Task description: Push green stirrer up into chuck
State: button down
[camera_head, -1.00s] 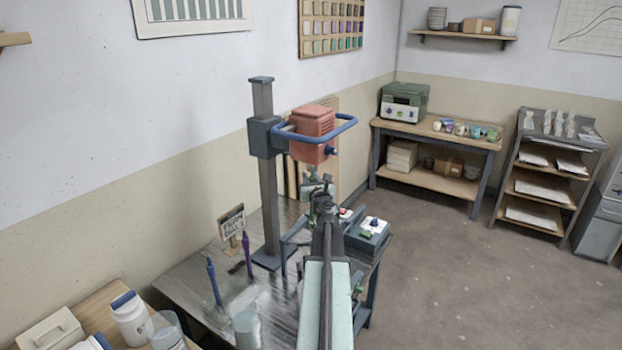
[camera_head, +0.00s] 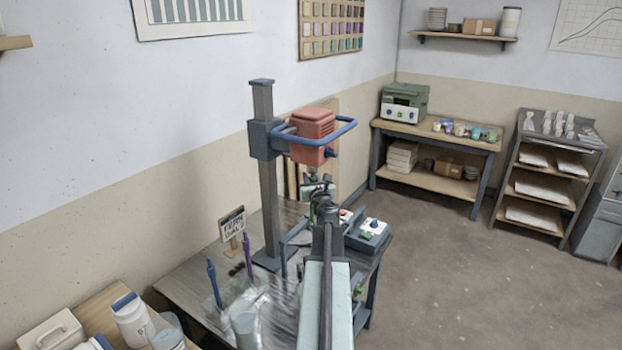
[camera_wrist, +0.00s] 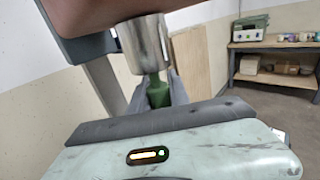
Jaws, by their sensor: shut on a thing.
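The green stirrer (camera_wrist: 158,95) stands between the two fingers of my gripper (camera_wrist: 155,98) in the wrist view. My gripper is shut on it. The metal chuck (camera_wrist: 146,44) is directly above, and the stirrer's top meets the chuck's lower rim; how far it reaches inside is hidden. In the head view the red mixer head (camera_head: 312,135) sits on the column (camera_head: 268,205), and my gripper (camera_head: 322,190) is just below it. The chuck and the stirrer are not clear there, being small and behind my arm.
A blue stirrer (camera_head: 214,284) and a purple stirrer (camera_head: 248,255) stand upright at the bench's left. A control box (camera_head: 368,238) sits right of my arm. A blue guard rail (camera_head: 345,125) rings the mixer head. The floor to the right is clear.

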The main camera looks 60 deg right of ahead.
aim_at(313, 180)
jog(key=shift+r+p, duration=0.4)
jog(key=shift+r, duration=0.05)
dwell(0.3)
jog(key=c, duration=1.1)
grip_release()
jog(key=shift+c, duration=0.2)
jog(key=v, duration=0.8)
jog(key=shift+w, duration=0.1)
